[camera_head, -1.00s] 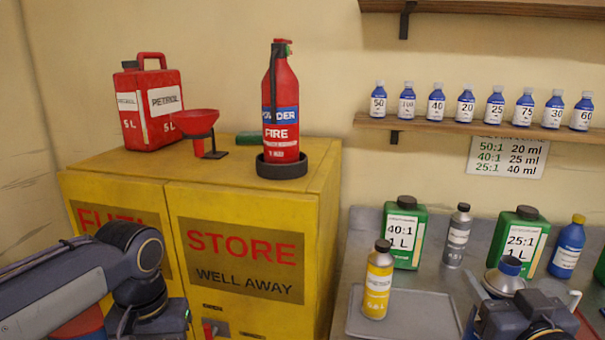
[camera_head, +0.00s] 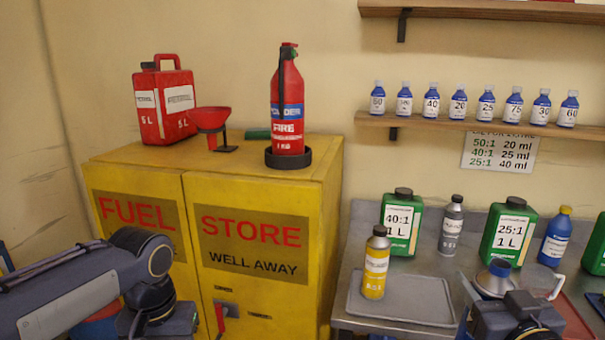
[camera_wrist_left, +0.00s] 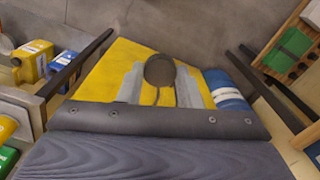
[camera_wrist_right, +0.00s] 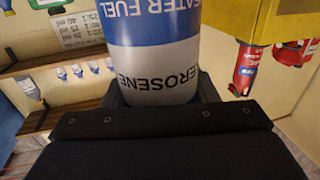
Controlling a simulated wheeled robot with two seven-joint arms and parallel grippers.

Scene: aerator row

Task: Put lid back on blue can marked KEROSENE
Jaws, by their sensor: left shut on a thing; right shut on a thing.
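My right gripper (camera_wrist_right: 160,94) is shut on a can (camera_wrist_right: 152,65) with a blue and pale grey label reading "HEATER FUEL" and KEROSENE, its first letters cut off. In the head view my right gripper (camera_head: 515,300) is at the lower right; beside it a silver shoulder with a blue neck (camera_head: 499,268) looks like this can's top. My left gripper (camera_wrist_left: 160,82) is shut on a small dark round thing (camera_wrist_left: 160,69), probably the lid, between grey fingertips. In the head view the left arm ends low before the cabinet; its fingertips are out of sight. The lid is apart from the can.
A yellow fuel cabinet (camera_head: 255,205) bears a red petrol can (camera_head: 164,100), a red funnel (camera_head: 212,119) and an extinguisher (camera_head: 287,105). On the bench a grey tray (camera_head: 425,303) holds a yellow bottle (camera_head: 375,265). Green bottles (camera_head: 508,235) stand behind the right gripper.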

